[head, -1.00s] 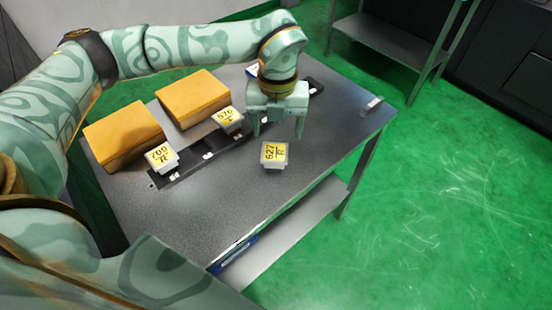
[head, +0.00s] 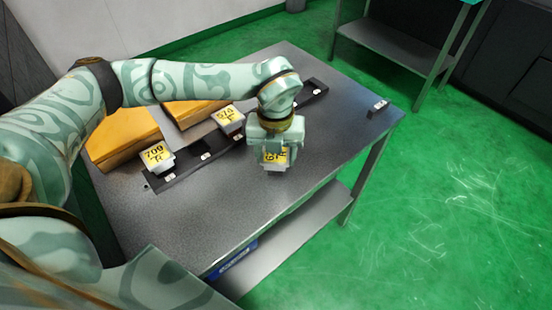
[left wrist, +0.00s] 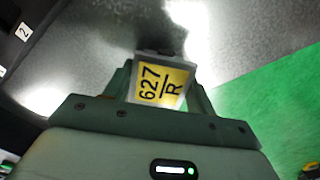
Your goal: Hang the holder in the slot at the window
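The holder labelled 627 R (head: 275,157) is a pale block with a yellow label on the grey table, in front of the dark rail. My left gripper (head: 276,152) is directly above it, pointing down. In the left wrist view the holder (left wrist: 160,82) lies between the two fingers, lined up with them and close to both. I cannot tell whether they touch it. The dark rail (head: 180,171) has small white markers; which slot is the one at the window does not show clearly. My right gripper is not in view.
Holder 709 (head: 156,155) and a second labelled holder (head: 229,116) sit along the rail. Yellow-orange blocks (head: 122,138) stand behind it. A small metal piece (head: 377,107) lies near the table's right corner. The front of the table (head: 215,215) is clear.

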